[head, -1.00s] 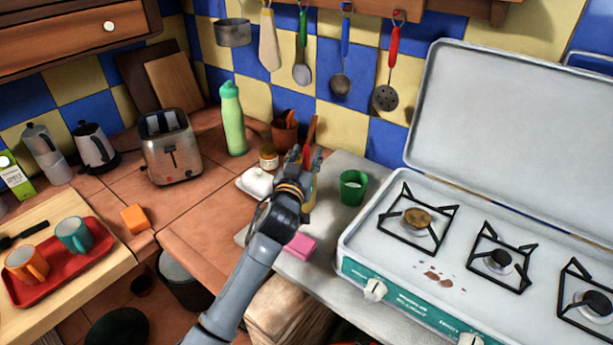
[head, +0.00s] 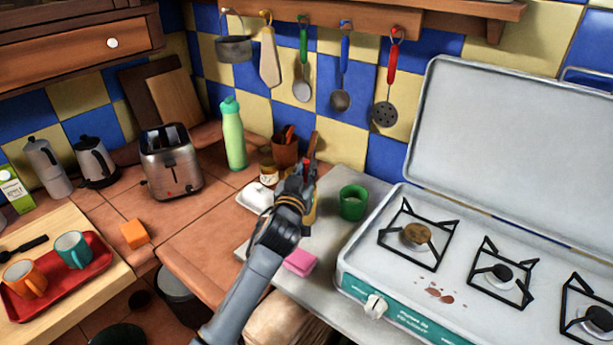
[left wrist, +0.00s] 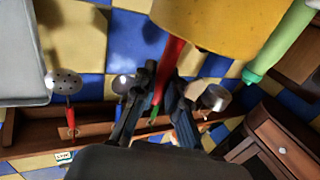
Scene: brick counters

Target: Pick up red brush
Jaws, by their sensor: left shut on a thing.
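The red brush shows its red handle (left wrist: 170,65) between my left fingers in the left wrist view. A bit of red (head: 306,165) also shows at the fingertips in the head view. My left gripper (head: 308,172) is shut on this handle. The handle runs to a yellow object (left wrist: 225,22), which fills the top of the wrist view. A sliver of yellow shows beside my gripper in the head view. The brush's lower part is hidden, and I cannot tell whether it is inside the yellow object. My right gripper is not in view.
A green cup (head: 353,202) stands just right of my gripper, with the stove (head: 400,262) beyond. A white butter dish (head: 254,198), a jar (head: 268,172) and a brown pot (head: 285,150) crowd the left and back. A pink sponge (head: 300,262) lies in front. Utensils hang above.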

